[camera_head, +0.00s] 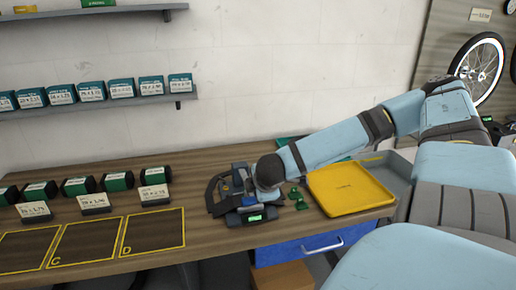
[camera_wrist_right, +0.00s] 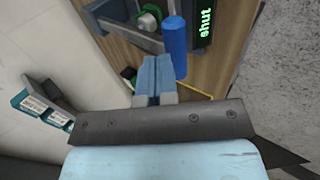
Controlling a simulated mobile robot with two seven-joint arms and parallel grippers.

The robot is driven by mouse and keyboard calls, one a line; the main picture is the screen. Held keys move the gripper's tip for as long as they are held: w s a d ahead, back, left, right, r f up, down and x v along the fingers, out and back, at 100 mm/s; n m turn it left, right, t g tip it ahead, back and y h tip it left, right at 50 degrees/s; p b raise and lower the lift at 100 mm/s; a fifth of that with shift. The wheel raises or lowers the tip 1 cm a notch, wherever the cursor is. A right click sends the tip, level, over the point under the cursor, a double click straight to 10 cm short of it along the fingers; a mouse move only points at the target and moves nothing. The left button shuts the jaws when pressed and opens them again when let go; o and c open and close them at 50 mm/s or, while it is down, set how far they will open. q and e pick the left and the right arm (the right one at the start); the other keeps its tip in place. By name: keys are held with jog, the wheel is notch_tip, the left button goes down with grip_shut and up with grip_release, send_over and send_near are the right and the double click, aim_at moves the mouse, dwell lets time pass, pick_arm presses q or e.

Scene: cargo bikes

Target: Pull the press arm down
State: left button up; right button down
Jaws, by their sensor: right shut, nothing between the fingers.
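The dark grey press (camera_head: 258,217) stands on the wooden bench, with a small lit green display on its front. In the right wrist view the press (camera_wrist_right: 127,14) fills the top, and its display (camera_wrist_right: 205,22) reads "shut". A blue cylindrical handle (camera_wrist_right: 175,48) sticks out from it. My right gripper (camera_wrist_right: 152,62) is shut and empty, its light blue fingers close beside the handle. I cannot tell whether they touch it. In the head view my right wrist hides part of the press and the gripper. My left gripper is not in view.
A yellow tray (camera_head: 350,188) lies right of the press, with small green pieces (camera_head: 296,196) between. Green-black rolls (camera_head: 153,176) and yellow-outlined dark mats (camera_head: 153,231) are to the left. Boxed goods (camera_head: 122,87) stand on a wall shelf.

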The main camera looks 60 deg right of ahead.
pick_arm(q)
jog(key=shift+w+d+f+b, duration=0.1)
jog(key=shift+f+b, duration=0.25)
jog(key=shift+b, duration=0.35)
pick_arm(e)
jog(key=f, duration=0.3)
jog(key=s+f, duration=0.1)
jog(key=f, duration=0.1)
jog(key=shift+a+f, duration=0.25)
jog(key=shift+a, duration=0.1)
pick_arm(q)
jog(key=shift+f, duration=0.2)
pick_arm(e)
jog(key=shift+f, duration=0.1)
